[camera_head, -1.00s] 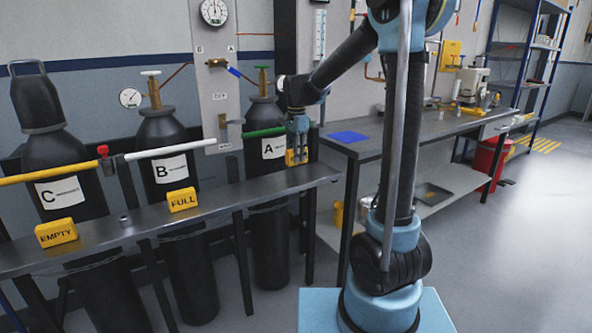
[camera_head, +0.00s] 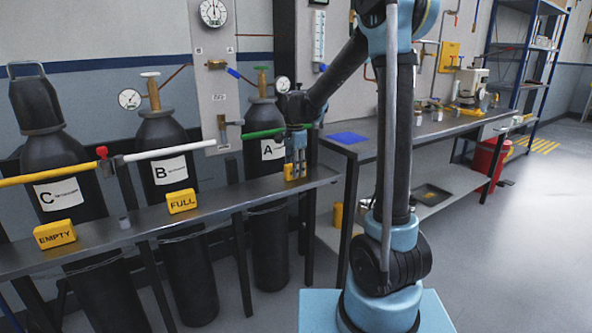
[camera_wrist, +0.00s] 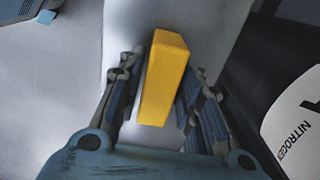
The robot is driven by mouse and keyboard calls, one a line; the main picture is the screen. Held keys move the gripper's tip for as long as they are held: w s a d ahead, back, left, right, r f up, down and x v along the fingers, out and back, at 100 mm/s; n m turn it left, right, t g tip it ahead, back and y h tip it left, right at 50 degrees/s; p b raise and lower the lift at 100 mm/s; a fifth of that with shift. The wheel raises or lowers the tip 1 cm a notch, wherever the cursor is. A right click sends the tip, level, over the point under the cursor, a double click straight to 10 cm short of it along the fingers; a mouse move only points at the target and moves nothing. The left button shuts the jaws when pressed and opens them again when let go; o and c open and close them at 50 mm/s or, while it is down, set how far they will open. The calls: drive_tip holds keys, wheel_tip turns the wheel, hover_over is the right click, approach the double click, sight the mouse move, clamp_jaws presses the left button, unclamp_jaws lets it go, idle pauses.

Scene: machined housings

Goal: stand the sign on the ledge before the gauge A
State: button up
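The yellow sign (camera_head: 295,172) is a small block at the right part of the metal ledge (camera_head: 215,204), in front of the cylinder marked A (camera_head: 268,180). Its lower edge looks to be at the ledge top; I cannot tell whether it touches. My gripper (camera_head: 295,162) points down from above with its fingers on either side of the sign. In the wrist view the sign (camera_wrist: 165,75) lies between the fingers (camera_wrist: 163,95), which look shut on it. Its lettering is not visible. A small round gauge (camera_head: 282,84) sits at the top of cylinder A, close to my wrist.
A yellow FULL sign (camera_head: 182,201) stands before cylinder B (camera_head: 170,140), and an EMPTY sign (camera_head: 55,234) before cylinder C (camera_head: 55,160). A small grey piece (camera_head: 124,221) is on the ledge. A green bar (camera_head: 265,133) crosses cylinder A. A workbench (camera_head: 400,136) stands to the right.

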idle(0.3)
wheel_tip(320, 180, up, 12)
drive_tip(key=s+d+n, duration=0.3)
drive_tip(key=s+d, duration=0.5)
drive_tip(key=s+d+f+n, duration=0.2)
drive_tip(key=s+d+f, duration=0.2)
drive_tip(key=s, duration=0.4)
drive_tip(key=s+d+f+n+t, duration=0.1)
drive_tip(key=s+d+f+n, duration=0.2)
drive_tip(key=s+d+f, duration=0.2)
drive_tip(key=s+d+f+n+t, duration=0.1)
drive_tip(key=s+d+f+n, duration=0.2)
drive_tip(key=s+f, duration=0.5)
drive_tip(key=s+d, duration=0.1)
drive_tip(key=s, duration=0.1)
drive_tip(key=shift+s+d, duration=0.35)
drive_tip(key=shift+d, duration=0.05)
